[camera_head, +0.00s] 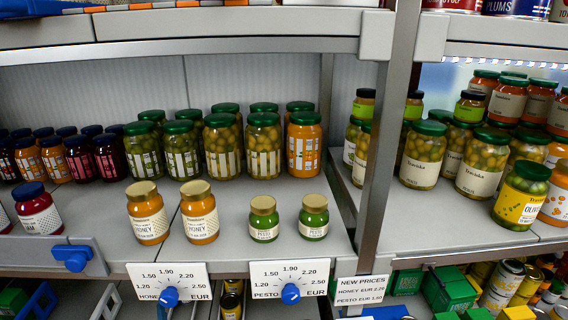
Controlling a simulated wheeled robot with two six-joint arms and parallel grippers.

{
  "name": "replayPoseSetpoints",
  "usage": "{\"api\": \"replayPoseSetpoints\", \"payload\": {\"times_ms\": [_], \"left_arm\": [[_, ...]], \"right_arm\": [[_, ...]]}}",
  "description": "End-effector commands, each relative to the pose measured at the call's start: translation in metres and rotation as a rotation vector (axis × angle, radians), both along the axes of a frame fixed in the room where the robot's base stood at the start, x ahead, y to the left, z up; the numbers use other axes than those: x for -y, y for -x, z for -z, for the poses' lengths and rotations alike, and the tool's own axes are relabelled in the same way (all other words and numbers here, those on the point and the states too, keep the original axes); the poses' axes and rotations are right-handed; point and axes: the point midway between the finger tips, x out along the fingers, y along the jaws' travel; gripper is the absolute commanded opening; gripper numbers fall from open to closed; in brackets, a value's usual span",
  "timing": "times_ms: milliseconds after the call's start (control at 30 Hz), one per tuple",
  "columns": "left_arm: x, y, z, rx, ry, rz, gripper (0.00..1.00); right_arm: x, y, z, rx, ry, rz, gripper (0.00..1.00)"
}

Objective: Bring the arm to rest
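Neither of my grippers nor my arms shows in the head view. The honey price dial (168,281) hangs at the shelf's front edge, with a blue knob (170,296) at its bottom. The pesto price dial (290,278) hangs to its right, with its own blue knob (290,293). The pointing direction of both knobs is too small to tell. A price sign (361,290) to the right reads "New prices", with honey at 2.20 and pesto at about 1.50.
Two honey jars (148,213) and two pesto jars (264,219) stand at the shelf front. Several olive jars (263,147) stand behind. Dark jam jars (79,159) fill the left. A metal post (386,150) divides the shelves.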

Motion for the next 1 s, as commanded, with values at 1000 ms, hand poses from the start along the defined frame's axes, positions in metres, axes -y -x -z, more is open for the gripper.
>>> {"api": "replayPoseSetpoints", "payload": {"times_ms": [1000], "left_arm": [[0.056,0.255,0.017,0.113,1.913,-1.122,0.85]], "right_arm": [[0.003,0.009,0.0,-0.012,0.002,-0.001,0.36]]}}
